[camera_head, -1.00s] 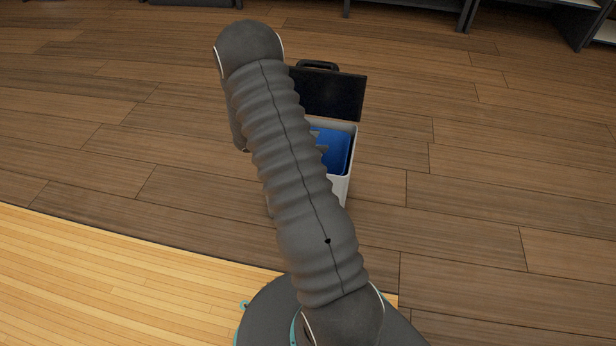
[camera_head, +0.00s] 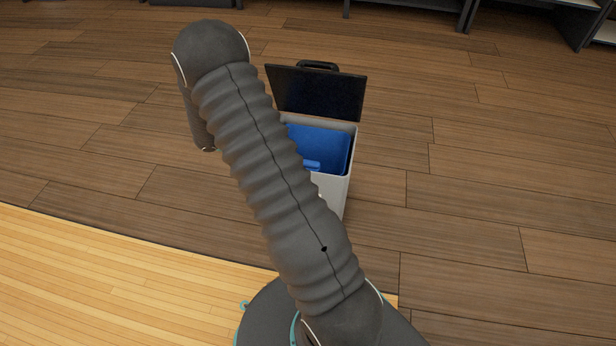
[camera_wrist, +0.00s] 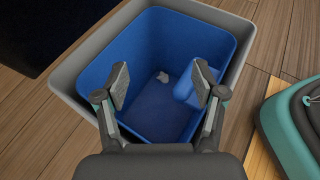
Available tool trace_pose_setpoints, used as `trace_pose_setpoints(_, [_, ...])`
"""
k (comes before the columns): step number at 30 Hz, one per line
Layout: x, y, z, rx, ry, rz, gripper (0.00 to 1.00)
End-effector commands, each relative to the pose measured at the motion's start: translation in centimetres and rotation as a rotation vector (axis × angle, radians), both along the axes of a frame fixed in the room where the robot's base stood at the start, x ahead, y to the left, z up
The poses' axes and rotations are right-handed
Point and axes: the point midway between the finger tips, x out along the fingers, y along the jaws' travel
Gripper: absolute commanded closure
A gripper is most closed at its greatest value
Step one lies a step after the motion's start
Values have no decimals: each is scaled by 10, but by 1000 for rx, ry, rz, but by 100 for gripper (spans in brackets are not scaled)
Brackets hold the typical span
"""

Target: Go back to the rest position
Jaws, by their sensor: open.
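My gripper (camera_wrist: 162,90) shows in the wrist view with its two fingers spread apart and nothing between them. Below it in that view is an open bin (camera_wrist: 66,77) with a grey rim and a blue inner bucket (camera_wrist: 112,55). My arm hides the bin's left part there, and the gripper itself is out of sight in the head view.
Dark wood floor (camera_head: 480,190) lies open to the right and left of the bin. A light wood surface (camera_head: 110,285) is at the front left. Dark shelving (camera_head: 420,10) stands along the far edge.

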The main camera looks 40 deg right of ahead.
Motion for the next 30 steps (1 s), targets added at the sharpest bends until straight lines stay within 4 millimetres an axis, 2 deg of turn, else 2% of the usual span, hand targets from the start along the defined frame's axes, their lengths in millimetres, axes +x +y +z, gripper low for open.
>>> trace_pose_setpoints(6, [4,13,5,1,0,0,31])
trace_pose_setpoints(22, [3,14,8,3,-6,-4,31])
trace_pose_setpoints(26, [-3,18,28,27,-57,-33,31])
trace_pose_setpoints(30, [-18,30,68,85,-175,-103,31])
